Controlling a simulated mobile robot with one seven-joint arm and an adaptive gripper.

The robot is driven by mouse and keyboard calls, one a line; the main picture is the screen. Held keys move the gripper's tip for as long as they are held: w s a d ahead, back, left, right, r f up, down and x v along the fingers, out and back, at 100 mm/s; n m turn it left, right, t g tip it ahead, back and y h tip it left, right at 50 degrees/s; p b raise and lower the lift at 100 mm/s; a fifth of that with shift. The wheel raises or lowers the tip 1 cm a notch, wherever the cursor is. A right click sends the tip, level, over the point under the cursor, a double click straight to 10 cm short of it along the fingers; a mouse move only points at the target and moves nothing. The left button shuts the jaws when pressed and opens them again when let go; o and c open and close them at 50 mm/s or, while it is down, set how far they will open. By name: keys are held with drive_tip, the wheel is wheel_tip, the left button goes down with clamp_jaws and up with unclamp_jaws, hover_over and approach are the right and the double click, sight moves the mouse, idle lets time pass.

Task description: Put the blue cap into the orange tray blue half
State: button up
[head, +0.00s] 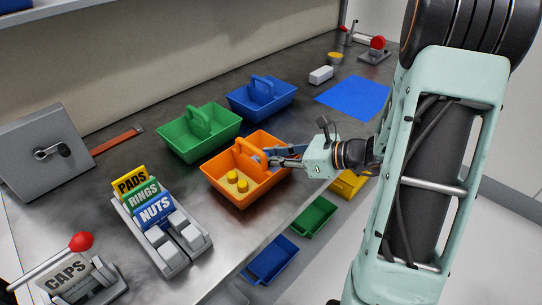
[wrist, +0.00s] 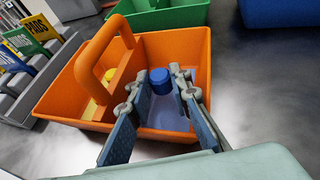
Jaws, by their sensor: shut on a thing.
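The orange tray (head: 234,196) stands on the bench; it also shows in the wrist view (wrist: 62,103). Its handle and divider split it into a half with a yellow floor and a half with a pale blue floor (wrist: 166,122). The blue cap (wrist: 159,76) is between my fingertips, over the blue half, close to the tray's far wall. My gripper (wrist: 161,88) is shut on it, with the fingers reaching into the tray. The head view shows my gripper (head: 272,158) at the tray's right side, where the cap is hard to make out. I cannot tell if the cap touches the floor.
Two yellow caps (head: 237,182) lie in the tray's yellow half. A green tray (head: 198,150) and a blue tray (head: 262,112) stand behind. A dispenser rack (head: 160,225) with labelled cards is at the left. The bench's front edge runs close to the orange tray.

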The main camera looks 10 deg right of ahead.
drive_tip(key=o, duration=0.5)
drive_tip(key=shift+f, duration=0.1)
drive_tip(key=shift+r, duration=0.2)
drive_tip(key=v, duration=0.4)
drive_tip(key=p+v, duration=0.1)
drive_tip(key=v, duration=0.3)
drive_tip(key=r+p+v, duration=0.1)
drive_tip(key=v, duration=0.3)
